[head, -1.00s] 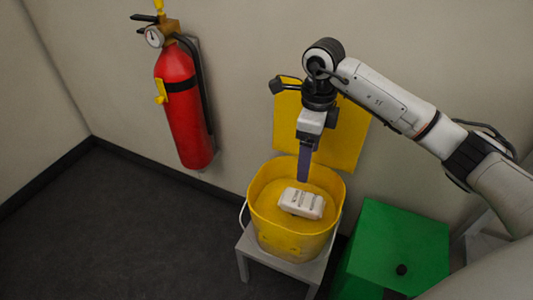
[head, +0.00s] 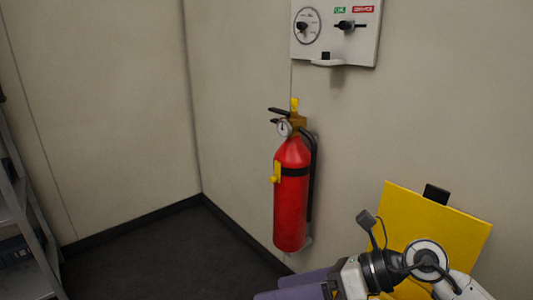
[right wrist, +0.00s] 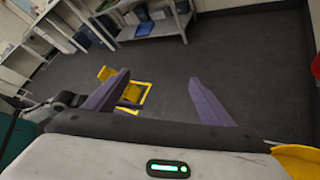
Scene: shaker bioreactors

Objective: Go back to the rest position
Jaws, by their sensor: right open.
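My right gripper (head: 268,292) comes in at the lower right of the head view, its purple fingers pointing left near the bottom edge. The right arm is bent in front of a yellow panel (head: 425,225) on the wall. My left gripper is in neither view.
A red fire extinguisher (head: 292,195) hangs on the wall, left of the panel and near my right gripper. A white control panel (head: 350,45) is above it. Grey shelving (head: 25,215) stands at far left.

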